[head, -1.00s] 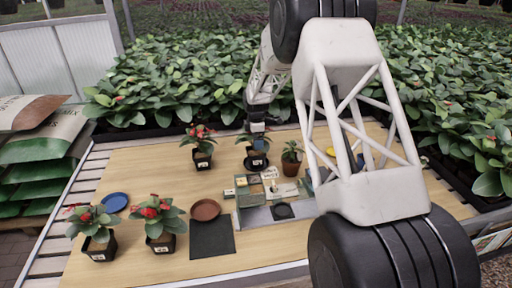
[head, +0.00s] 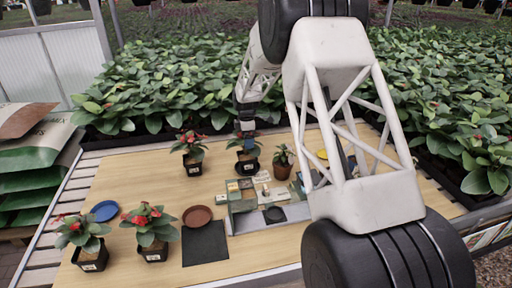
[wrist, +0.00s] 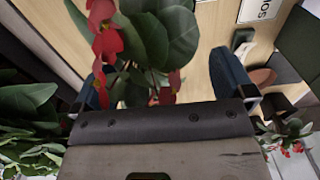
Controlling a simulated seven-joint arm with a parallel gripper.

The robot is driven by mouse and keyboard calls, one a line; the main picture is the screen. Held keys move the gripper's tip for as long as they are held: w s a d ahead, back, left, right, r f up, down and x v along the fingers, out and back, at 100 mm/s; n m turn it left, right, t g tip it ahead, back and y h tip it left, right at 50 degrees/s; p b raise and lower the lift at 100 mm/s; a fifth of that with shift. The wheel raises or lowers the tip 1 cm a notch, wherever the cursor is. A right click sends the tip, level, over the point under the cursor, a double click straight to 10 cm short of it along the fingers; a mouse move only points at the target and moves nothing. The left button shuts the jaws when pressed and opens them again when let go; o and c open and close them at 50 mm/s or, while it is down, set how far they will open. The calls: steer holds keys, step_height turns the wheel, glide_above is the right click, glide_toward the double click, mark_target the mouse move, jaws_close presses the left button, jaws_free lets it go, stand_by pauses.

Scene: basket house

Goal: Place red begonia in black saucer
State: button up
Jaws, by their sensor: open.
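A red begonia (head: 239,143) in a square black pot with a white label stands at the back middle of the table. The black saucer (head: 258,169) shows as a dark rim at the pot's foot; the pot looks to stand on it, though how squarely is hard to tell. My gripper (head: 246,139) is just above this plant. In the wrist view my gripper (wrist: 165,85) is open, its blue fingers apart on either side of the red begonia's leaves and red flowers (wrist: 108,40). The pot and saucer are largely hidden there.
More potted red-flowered plants stand at the left (head: 192,150), (head: 152,227), (head: 85,238). A blue saucer (head: 104,211), terracotta saucer (head: 197,216), dark mat (head: 206,243), terracotta-potted plant (head: 283,162) and grey tray (head: 245,221) with small items are around. The table's left middle is clear.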

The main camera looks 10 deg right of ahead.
steer(key=s+r+m+t, duration=0.1)
steer(key=s+r+m, duration=0.3)
steer(key=s+r, duration=0.75)
steer(key=s+r+m, duration=0.4)
steer(key=s+r, duration=0.4)
steer(key=s, duration=0.6)
steer(key=s+r+m+t, duration=0.1)
steer(key=s+m, duration=0.9)
steer(key=s, duration=2.4)
steer(key=shift+a+t, duration=0.3)
